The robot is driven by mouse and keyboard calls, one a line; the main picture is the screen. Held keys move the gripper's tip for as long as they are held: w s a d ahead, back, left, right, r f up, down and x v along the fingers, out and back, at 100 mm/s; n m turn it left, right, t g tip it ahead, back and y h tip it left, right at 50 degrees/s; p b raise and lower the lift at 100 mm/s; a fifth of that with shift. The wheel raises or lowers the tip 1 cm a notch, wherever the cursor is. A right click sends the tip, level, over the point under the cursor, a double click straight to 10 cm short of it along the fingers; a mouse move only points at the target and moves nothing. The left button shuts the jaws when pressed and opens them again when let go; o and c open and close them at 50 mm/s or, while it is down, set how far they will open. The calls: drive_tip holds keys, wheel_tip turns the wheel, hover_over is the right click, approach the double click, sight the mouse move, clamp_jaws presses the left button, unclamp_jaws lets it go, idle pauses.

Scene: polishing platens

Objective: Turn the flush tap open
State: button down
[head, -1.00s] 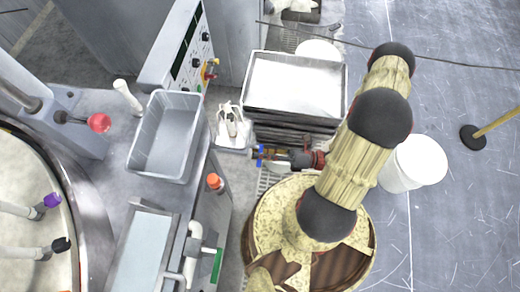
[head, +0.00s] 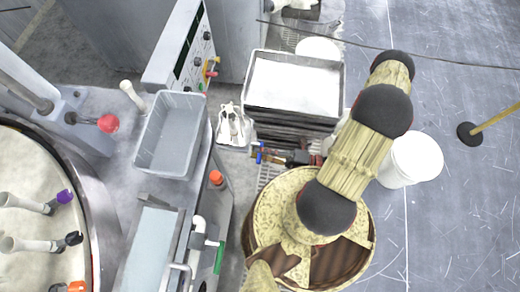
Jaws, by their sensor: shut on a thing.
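My gripper (head: 272,155) shows small and dark, pointing left from under my arm in the middle of the head view. It is shut on a small blue-and-orange part (head: 257,151) at its tips, which looks like a tap handle. My gripper covers some of this part, so its exact turn angle cannot be told. I cannot tell for certain that this part is the flush tap. A green-handled fitting (head: 219,258) on a white pipe stands lower left, apart from my gripper. A small red-and-yellow fitting (head: 211,71) sits on the control panel.
A stack of metal trays (head: 293,112) stands just above my gripper, and a white bucket (head: 411,160) is to the right. A grey bin (head: 170,135) sits on the bench at left, near the round platen (head: 30,215). The floor at far right is mostly clear.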

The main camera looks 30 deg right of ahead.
idle(0.4)
drive_tip(key=c, duration=1.9)
unclamp_jaws()
drive_tip(key=shift+d, duration=0.15)
drive_tip(key=v, duration=1.2)
